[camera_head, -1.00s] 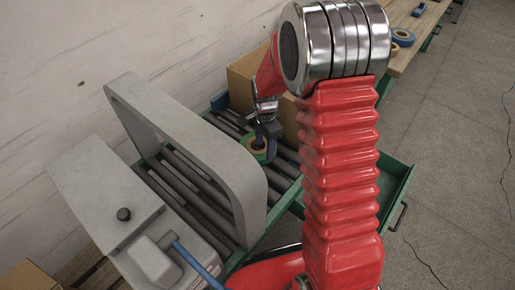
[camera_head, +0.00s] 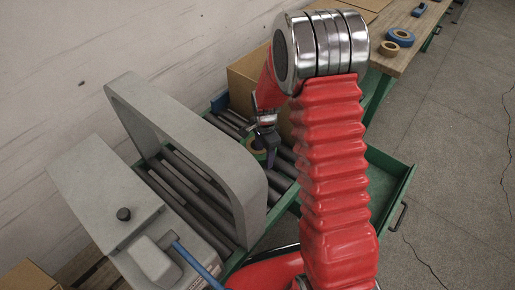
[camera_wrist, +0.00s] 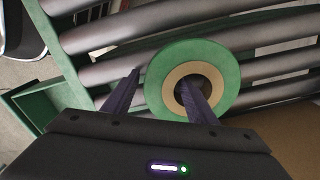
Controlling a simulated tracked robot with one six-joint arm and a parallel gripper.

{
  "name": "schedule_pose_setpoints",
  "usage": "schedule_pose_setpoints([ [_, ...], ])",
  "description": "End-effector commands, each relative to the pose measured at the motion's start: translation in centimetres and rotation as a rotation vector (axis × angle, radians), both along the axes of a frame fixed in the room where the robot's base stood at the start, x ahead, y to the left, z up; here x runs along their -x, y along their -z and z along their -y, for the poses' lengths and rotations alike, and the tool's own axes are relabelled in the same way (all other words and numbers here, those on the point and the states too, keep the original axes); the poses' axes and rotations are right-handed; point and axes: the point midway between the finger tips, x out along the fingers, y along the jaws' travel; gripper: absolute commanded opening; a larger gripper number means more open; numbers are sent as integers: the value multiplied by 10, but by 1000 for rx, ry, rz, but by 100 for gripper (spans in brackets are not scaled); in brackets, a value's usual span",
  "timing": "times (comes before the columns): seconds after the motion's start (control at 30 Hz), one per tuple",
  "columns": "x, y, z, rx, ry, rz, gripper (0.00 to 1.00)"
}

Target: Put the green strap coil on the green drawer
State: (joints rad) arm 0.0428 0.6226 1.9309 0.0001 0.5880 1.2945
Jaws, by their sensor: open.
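The green strap coil (camera_wrist: 157,88), a green ring with a tan core, lies on the grey rollers in the wrist view. In the head view the coil (camera_head: 256,149) is partly hidden by my gripper (camera_head: 269,152). My gripper (camera_wrist: 159,75) is open, its dark fingers either side of the coil's left rim: one outside, the other over the hole. How deep the fingers reach is unclear. The green drawer (camera_head: 397,172) stands pulled out at the right of the roller conveyor, partly hidden by my arm.
A grey arch (camera_head: 235,165) spans the rollers (camera_head: 185,180) to the left of my gripper. A cardboard box (camera_head: 243,88) stands behind it. A wooden bench (camera_head: 425,35) with tan and blue rolls (camera_head: 401,37) is at the back right. Floor right of the drawer is mostly clear.

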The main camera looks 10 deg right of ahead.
Motion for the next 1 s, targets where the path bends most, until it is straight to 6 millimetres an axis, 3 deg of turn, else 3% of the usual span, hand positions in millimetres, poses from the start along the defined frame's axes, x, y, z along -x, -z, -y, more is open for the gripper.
schedule_pose_setpoints([
  [0.17,0,0,0,0,0,0,46],
  [0.8,0,0,0,0,-1,-1,1],
  [1.0,0,-1,0,0,-1,1,0],
])
